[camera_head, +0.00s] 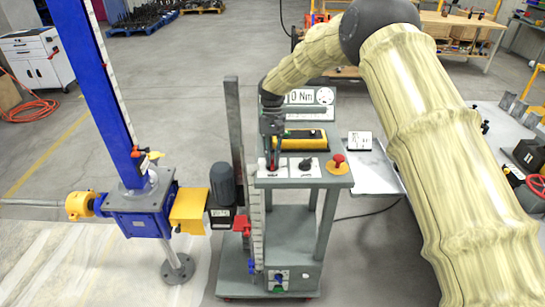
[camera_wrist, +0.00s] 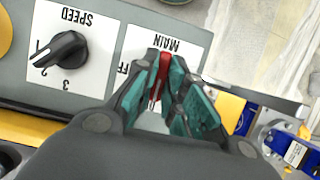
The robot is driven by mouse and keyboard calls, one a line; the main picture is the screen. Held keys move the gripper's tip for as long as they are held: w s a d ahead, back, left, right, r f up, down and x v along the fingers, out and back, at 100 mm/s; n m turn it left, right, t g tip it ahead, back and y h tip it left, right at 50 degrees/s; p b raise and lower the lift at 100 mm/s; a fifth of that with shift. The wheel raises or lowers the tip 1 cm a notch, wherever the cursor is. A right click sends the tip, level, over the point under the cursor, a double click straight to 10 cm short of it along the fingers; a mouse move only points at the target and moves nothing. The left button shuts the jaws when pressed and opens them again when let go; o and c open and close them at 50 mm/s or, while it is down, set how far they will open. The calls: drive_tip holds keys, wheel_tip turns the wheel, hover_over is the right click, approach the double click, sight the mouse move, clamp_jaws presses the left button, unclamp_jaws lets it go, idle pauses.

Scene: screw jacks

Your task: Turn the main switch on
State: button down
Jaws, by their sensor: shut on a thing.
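The main switch, a red handle (camera_wrist: 164,58) on a white plate lettered MAIN (camera_wrist: 176,43), shows upside down in the wrist view. My gripper (camera_wrist: 165,82) has its dark teal fingers closed around the red handle. Part of the OFF lettering is covered by a finger, and the rest of the plate's markings are hidden. In the head view my gripper (camera_head: 271,155) points down onto the left end of the grey cart's control panel (camera_head: 290,182). The handle is mostly hidden there.
A black SPEED knob (camera_wrist: 60,50) on a white plate sits beside the switch. A red mushroom button (camera_head: 338,159) is at the panel's right end. A yellow and black device (camera_head: 302,138) lies behind. A blue screw jack (camera_head: 138,212) stands left of the cart.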

drive_tip(key=shift+s+f, duration=0.2)
drive_tip(key=shift+f, duration=0.05)
drive_tip(key=c, duration=1.5)
unclamp_jaws()
drive_tip(key=shift+w+r, duration=0.15)
drive_tip(key=shift+w+r, duration=0.1)
drive_tip(key=shift+r, duration=0.1)
drive_tip(key=v, duration=1.1)
drive_tip(key=shift+w+r, duration=0.15)
drive_tip(key=shift+r, duration=0.05)
